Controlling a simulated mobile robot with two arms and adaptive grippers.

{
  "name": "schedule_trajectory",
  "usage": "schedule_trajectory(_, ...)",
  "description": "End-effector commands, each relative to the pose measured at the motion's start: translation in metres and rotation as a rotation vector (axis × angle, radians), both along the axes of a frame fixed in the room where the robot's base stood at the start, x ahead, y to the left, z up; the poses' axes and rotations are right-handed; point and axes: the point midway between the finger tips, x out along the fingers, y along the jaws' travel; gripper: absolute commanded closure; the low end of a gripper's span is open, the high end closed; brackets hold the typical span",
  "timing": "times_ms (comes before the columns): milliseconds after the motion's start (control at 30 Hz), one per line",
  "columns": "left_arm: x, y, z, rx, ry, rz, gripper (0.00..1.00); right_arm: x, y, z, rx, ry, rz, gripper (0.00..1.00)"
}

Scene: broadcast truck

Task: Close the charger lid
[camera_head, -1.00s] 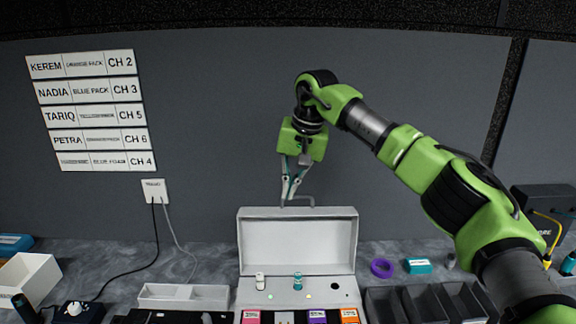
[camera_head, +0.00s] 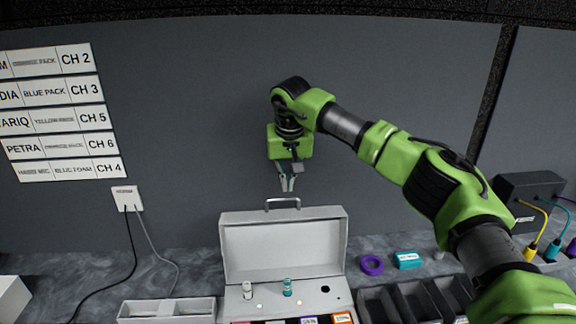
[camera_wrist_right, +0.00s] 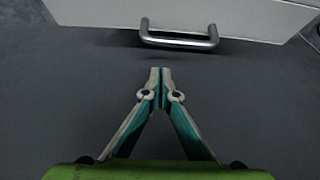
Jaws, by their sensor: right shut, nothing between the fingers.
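The charger (camera_head: 318,298) is a light grey case on the counter, seen in the head view. Its lid (camera_head: 283,248) stands open and upright at the back, with a metal handle (camera_head: 283,201) on its top edge. My right gripper (camera_head: 288,188) is shut and empty, pointing down just above and behind the handle. In the right wrist view the shut fingertips (camera_wrist_right: 160,70) are close to the handle (camera_wrist_right: 180,39) but apart from it; part of the lid (camera_wrist_right: 240,12) shows beyond. My left gripper is not in view.
Two small cylinders, one white (camera_head: 247,289) and one teal (camera_head: 287,287), stand in the charger. Dark bins (camera_head: 415,303) stand at its right, a pale tray (camera_head: 168,310) at its left. A purple ring (camera_head: 372,265) and a teal box (camera_head: 408,260) lie behind the bins. A wall is behind.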

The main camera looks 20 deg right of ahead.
Motion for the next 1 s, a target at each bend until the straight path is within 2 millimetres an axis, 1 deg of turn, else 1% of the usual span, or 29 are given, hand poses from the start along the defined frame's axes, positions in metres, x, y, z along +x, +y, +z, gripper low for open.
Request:
schedule_trajectory(33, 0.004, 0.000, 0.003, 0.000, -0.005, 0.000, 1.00, -0.005, 0.000, 0.003, 0.000, -0.002, 0.001, 1.00)
schedule_trajectory(133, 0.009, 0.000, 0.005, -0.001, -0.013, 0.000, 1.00, -0.014, 0.003, 0.002, -0.001, -0.001, 0.001, 1.00)
schedule_trajectory(400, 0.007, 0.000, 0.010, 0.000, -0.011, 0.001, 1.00, -0.029, 0.007, 0.003, 0.001, 0.000, -0.002, 1.00)
schedule_trajectory(667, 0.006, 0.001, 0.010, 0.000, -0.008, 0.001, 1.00, -0.032, 0.009, 0.003, 0.001, 0.000, -0.002, 1.00)
schedule_trajectory(1000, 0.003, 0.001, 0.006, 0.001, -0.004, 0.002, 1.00, -0.029, 0.007, 0.004, -0.003, -0.018, -0.002, 1.00)
